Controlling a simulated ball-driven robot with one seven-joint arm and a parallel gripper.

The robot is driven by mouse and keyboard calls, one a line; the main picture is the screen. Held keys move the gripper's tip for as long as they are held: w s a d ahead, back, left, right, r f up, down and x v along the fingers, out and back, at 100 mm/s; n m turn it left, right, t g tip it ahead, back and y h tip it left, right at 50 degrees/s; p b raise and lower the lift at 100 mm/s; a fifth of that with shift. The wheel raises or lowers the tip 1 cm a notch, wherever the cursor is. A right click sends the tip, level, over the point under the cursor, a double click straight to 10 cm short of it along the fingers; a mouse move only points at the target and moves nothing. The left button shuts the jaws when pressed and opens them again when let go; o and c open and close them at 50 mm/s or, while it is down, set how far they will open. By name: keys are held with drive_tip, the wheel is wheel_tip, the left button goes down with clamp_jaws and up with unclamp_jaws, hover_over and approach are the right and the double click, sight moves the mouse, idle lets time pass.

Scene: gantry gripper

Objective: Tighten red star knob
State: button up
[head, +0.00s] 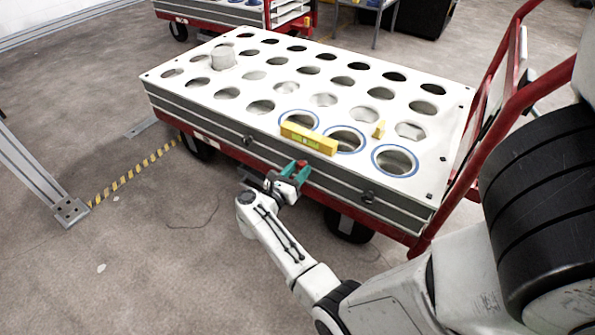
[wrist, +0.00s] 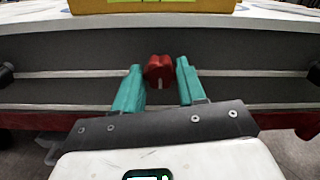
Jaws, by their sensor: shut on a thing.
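The red star knob (head: 301,163) sits on the grey side rail of the cart, below the yellow bar. In the wrist view the red knob (wrist: 159,71) is in the middle, with a pale mark on its lower face. My gripper (head: 295,173) has teal fingers and reaches the rail from the front. In the wrist view the fingers (wrist: 159,76) stand on the left and right sides of the knob, shut on it. The knob's shaft is hidden behind its head.
The white cart top (head: 290,88) has rows of round holes, some ringed blue. A yellow bar (head: 309,138) and a small yellow block (head: 379,130) lie on it. Dark knobs (head: 248,140) (head: 368,196) flank the red one. A red handle frame (head: 495,110) stands at right.

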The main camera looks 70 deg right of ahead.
drive_tip(key=shift+f, duration=0.15)
drive_tip(key=o, duration=1)
drive_tip(key=shift+o, duration=0.2)
drive_tip(key=p+v, duration=0.3)
drive_tip(key=v, duration=0.7)
drive_tip(key=shift+w+a, duration=0.2)
drive_tip(key=shift+a, duration=0.15)
